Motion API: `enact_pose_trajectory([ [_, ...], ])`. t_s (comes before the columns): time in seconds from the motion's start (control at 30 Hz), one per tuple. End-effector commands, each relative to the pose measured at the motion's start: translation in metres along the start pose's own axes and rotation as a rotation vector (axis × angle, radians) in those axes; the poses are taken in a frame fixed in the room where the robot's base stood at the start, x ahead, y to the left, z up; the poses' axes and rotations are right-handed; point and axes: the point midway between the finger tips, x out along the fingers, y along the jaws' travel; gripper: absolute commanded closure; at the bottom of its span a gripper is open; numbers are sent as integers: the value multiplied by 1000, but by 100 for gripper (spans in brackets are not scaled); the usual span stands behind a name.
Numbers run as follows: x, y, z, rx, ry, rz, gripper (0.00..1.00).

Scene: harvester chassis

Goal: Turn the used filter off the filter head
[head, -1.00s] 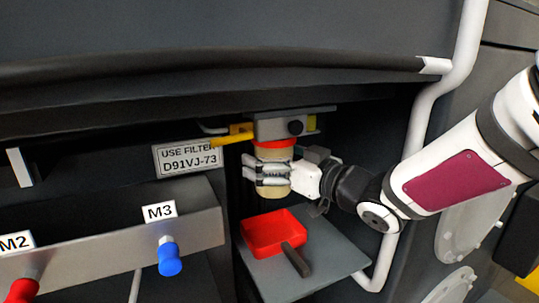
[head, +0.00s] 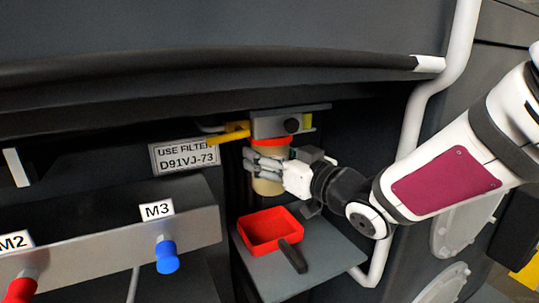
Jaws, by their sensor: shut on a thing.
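The used filter (head: 268,187) is a cream cylinder with a red band at its top. It hangs upright under the grey filter head (head: 270,124), with the red band against the head's underside. My gripper (head: 266,164) comes in from the right and is shut around the filter's upper body, just below the red band. The fingers hide part of the filter's middle. I cannot tell how far the thread has turned.
A red tray (head: 265,230) with a dark handle sits on a grey shelf (head: 318,252) below the filter. A yellow lever (head: 230,134) sticks out left of the head, by a sign (head: 186,157) reading "USE FILTER D91VJ-73". A white pipe (head: 425,110) runs at the right.

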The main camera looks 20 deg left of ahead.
Motion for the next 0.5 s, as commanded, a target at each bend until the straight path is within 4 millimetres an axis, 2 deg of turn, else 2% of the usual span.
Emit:
enact_pose_trajectory([
  [0.5,1,-2,-5,-3,8,269,81],
])
